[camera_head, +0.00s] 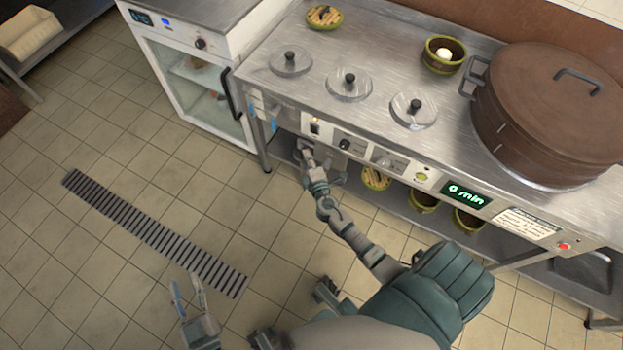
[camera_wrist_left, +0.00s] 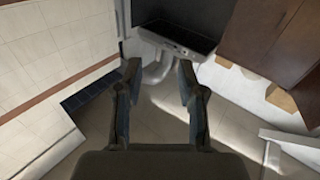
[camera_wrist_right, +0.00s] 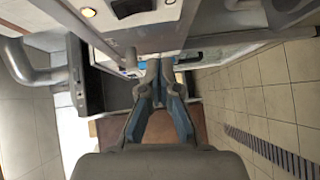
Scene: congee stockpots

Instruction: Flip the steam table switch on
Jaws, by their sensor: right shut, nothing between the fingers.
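The steam table (camera_head: 300,93) stands along the right, with a control panel on its front. A small dark switch (camera_head: 315,128) sits near the panel's left end, with a small orange light just above it. I cannot tell which way the switch is set. My right gripper (camera_head: 302,150) is just below this end of the panel, close to the switch; contact is not clear. In the right wrist view its fingertips (camera_wrist_right: 160,70) are together and empty, beside the panel front. My left gripper (camera_head: 184,290) hangs over the floor, open and empty; its spread fingers show in the left wrist view (camera_wrist_left: 158,85).
The panel also has knobs (camera_head: 345,144), a green "0 min" display (camera_head: 466,194) and a red button (camera_head: 564,246). A big brown pot (camera_head: 550,115) and lidded wells (camera_head: 349,83) are on top. Bowls (camera_head: 375,180) sit on the shelf below. A glass-door cabinet (camera_head: 190,75) stands left; the floor is clear.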

